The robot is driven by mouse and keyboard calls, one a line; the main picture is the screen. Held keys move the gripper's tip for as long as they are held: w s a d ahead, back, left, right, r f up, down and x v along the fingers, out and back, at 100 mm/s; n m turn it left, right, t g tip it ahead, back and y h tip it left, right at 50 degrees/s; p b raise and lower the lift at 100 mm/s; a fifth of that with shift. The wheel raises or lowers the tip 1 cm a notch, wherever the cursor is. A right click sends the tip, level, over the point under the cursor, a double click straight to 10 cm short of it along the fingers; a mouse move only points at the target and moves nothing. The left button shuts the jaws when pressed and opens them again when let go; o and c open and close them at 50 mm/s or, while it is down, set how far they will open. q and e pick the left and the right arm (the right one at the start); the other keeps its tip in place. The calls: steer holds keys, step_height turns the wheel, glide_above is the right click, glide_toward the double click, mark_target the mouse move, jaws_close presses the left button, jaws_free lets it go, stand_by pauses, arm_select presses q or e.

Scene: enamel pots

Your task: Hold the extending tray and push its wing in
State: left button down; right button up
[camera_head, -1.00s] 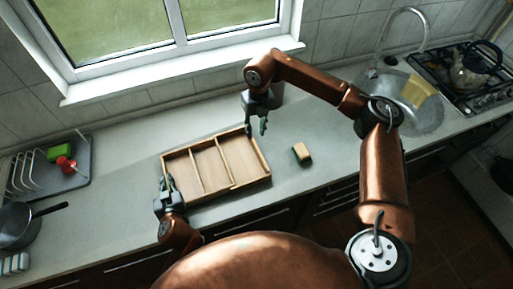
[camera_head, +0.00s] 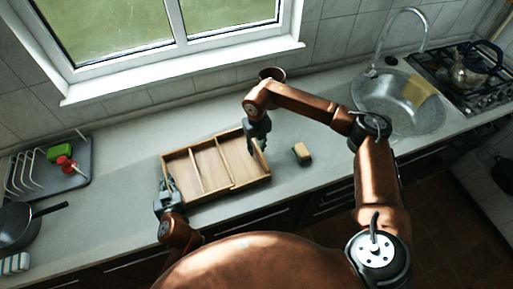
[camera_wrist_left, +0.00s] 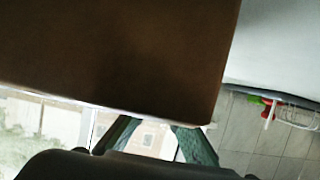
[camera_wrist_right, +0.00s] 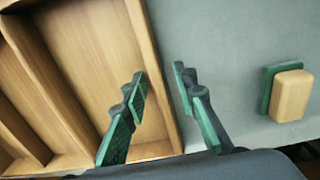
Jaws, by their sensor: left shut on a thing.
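The wooden extending tray (camera_head: 211,168) lies on the counter in the head view, divided into compartments. Its right section, the wing (camera_head: 240,160), has a small step in the front edge where it meets the body. My left gripper (camera_head: 169,184) is shut on the tray's left end; in the left wrist view the brown tray surface (camera_wrist_left: 110,50) fills the top and hides the contact. My right gripper (camera_head: 258,146) is at the wing's right end. In the right wrist view its fingers (camera_wrist_right: 160,80) are open, one above the tray's inside, one outside the end wall.
A sponge (camera_head: 302,153) lies right of the tray, also in the right wrist view (camera_wrist_right: 291,96). A brown pot (camera_head: 272,74) stands behind by the wall. A dish rack (camera_head: 35,168) and dark pan (camera_head: 16,226) are at left. The sink (camera_head: 400,104) and stove are at right.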

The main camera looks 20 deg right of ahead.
steer(key=shift+c, duration=0.2)
jaws_close()
stand_by(0.6)
